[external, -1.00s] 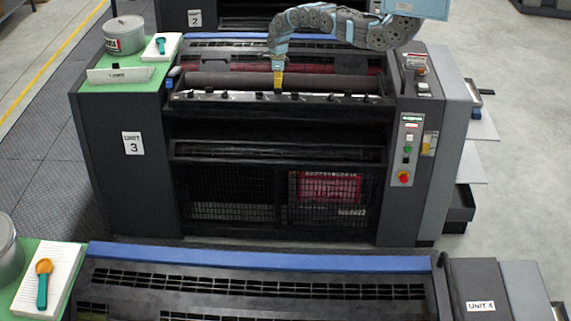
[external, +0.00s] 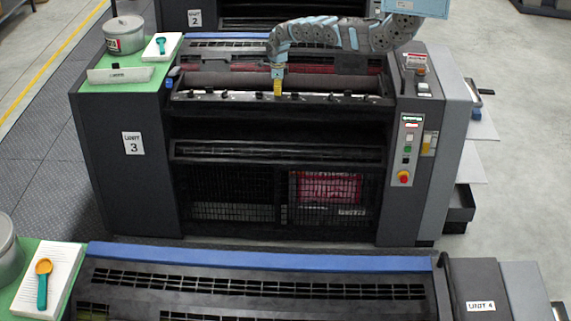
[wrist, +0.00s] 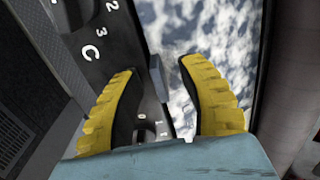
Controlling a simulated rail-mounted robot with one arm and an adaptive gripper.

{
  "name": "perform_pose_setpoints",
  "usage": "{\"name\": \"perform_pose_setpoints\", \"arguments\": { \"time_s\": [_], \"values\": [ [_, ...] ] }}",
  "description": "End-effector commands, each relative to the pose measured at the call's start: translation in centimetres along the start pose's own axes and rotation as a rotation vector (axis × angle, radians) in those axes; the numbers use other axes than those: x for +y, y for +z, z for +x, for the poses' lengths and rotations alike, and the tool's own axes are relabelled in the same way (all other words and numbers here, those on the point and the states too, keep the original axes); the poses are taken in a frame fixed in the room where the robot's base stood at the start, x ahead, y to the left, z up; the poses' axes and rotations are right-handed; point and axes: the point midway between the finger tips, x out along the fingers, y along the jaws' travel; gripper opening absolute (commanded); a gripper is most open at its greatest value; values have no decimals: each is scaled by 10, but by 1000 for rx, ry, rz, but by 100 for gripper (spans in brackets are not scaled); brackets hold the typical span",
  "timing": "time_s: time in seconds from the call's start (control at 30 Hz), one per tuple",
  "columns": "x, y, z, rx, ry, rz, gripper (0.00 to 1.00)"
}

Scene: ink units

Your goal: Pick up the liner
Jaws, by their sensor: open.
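My gripper (external: 278,88) is low over the ink rail at the front of the unit marked 3 in the external view. In the wrist view its two yellow-padded fingers (wrist: 157,68) are apart, with nothing gripped. A mottled white and blue-grey surface (wrist: 208,40) shows beyond and partly behind the right finger; it looks like the liner, but I cannot tell surely. A small grey tab (wrist: 157,80) stands at its left edge, between the fingers. I cannot tell whether the fingers touch anything. The liner cannot be made out in the external view.
The dark key rail (wrist: 98,30) with white numbers and a C lies left of the fingers. A dark roller (external: 330,84) runs behind the rail. A grey can (external: 124,36) and a white card (external: 120,75) stand on the green top at left. The control panel (external: 409,145) is at right.

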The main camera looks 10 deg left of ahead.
Motion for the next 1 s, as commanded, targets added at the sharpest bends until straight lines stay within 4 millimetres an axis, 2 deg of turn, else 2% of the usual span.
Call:
{"name": "perform_pose_setpoints", "arguments": {
  "time_s": [0.07,0.2,0.77,1.0],
  "values": [
    [0,0,0,0,0,0,41],
    [0,0,0,0,0,-1,1],
    [0,0,0,1,0,-1,0],
    [0,0,-11,2,-1,-1,0]
  ]
}}
